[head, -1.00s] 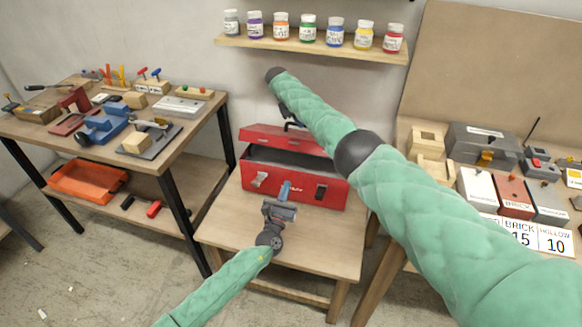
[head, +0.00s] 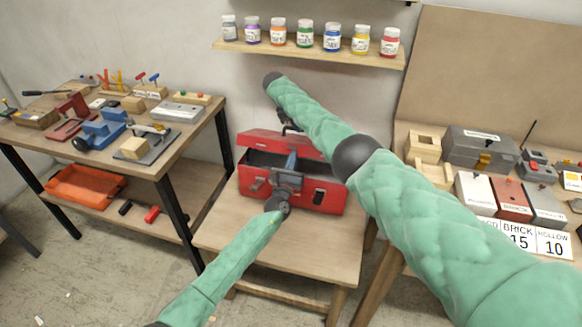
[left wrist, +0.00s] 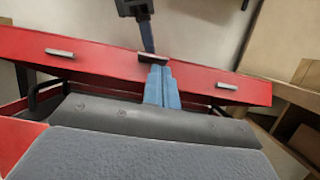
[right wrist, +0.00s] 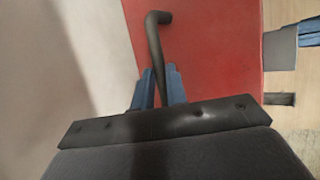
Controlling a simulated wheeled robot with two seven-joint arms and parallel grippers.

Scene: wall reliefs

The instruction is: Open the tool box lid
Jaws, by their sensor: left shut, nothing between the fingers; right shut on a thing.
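The red tool box (head: 325,197) stands on a small wooden table. Its red lid (head: 262,141) is raised, with a dark opening between lid and body. The lid also shows in the left wrist view (left wrist: 100,62) with silver latch pieces. My right gripper (right wrist: 158,88) is shut on the dark bent lid handle (right wrist: 153,40); in the head view my right arm partly hides that area. My left gripper (head: 291,158) is shut and empty over the box's front, fingertips near the lid's lower edge. It also shows in the left wrist view (left wrist: 160,78); contact is unclear.
A tool bench (head: 165,150) stands left, with an orange bin (head: 85,187) on its lower shelf. A bench with a grey box (head: 480,148) stands right. A shelf of paint jars (head: 310,53) hangs above. The small table's front (head: 310,250) is clear.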

